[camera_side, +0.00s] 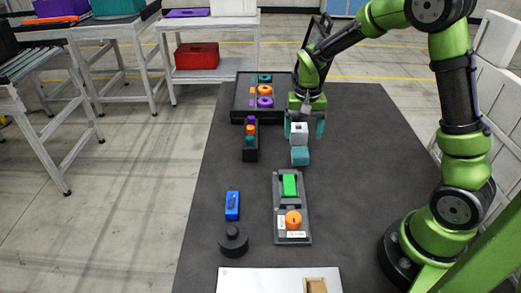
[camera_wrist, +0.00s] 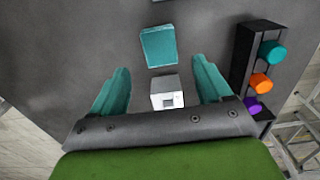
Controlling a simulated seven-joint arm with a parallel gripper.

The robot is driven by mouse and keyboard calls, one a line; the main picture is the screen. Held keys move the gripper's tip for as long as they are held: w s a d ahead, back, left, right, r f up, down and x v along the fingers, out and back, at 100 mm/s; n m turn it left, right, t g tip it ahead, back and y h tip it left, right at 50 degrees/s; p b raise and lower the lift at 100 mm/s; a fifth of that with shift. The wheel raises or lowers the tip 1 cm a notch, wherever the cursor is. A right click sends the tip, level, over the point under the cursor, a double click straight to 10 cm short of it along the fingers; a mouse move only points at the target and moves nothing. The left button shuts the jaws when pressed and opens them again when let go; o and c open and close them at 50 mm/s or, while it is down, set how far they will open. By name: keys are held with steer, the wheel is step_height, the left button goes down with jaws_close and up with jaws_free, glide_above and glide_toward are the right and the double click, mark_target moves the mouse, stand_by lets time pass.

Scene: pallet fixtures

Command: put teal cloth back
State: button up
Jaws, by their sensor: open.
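A teal piece (camera_side: 300,155), which I take to be the teal cloth, lies on the dark table just in front of a white cube (camera_side: 299,140). It looks like a folded, block-like pad, and it shows in the wrist view (camera_wrist: 158,46) beyond the cube, with a small gap between them. My gripper (camera_side: 304,128) has teal fingers, spread apart and pointing down. In the wrist view, the white cube (camera_wrist: 166,84) is between the fingers near the palm, and the teal piece is ahead of the fingertips. Nothing is seen clamped.
A black tray (camera_side: 238,112) with colored parts stands at the back left. A narrow black rack (camera_side: 250,156) holds purple, orange and teal pegs. A grey fixture (camera_side: 305,207) has a green block and orange knob. A blue block (camera_side: 232,205) and black round piece (camera_side: 233,242) stand left.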

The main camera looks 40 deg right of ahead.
steer(key=s+a+r+n+t, duration=0.1)
steer(key=s+a+r, duration=0.2)
steer(key=r, duration=0.3)
steer(key=s+a+r+n+t, duration=0.1)
steer(key=s+a+r+t, duration=0.1)
steer(key=r, duration=0.4)
steer(key=s+a+r+n+t+y, duration=0.1)
steer(key=s+a+r+t, duration=0.1)
steer(key=s, duration=0.3)
steer(key=s+a+r+n+t+y, duration=0.1)
steer(key=s+a+r+n+t, duration=0.1)
steer(key=s, duration=0.4)
steer(key=shift+a, duration=0.85)
steer(key=shift+r, duration=0.15)
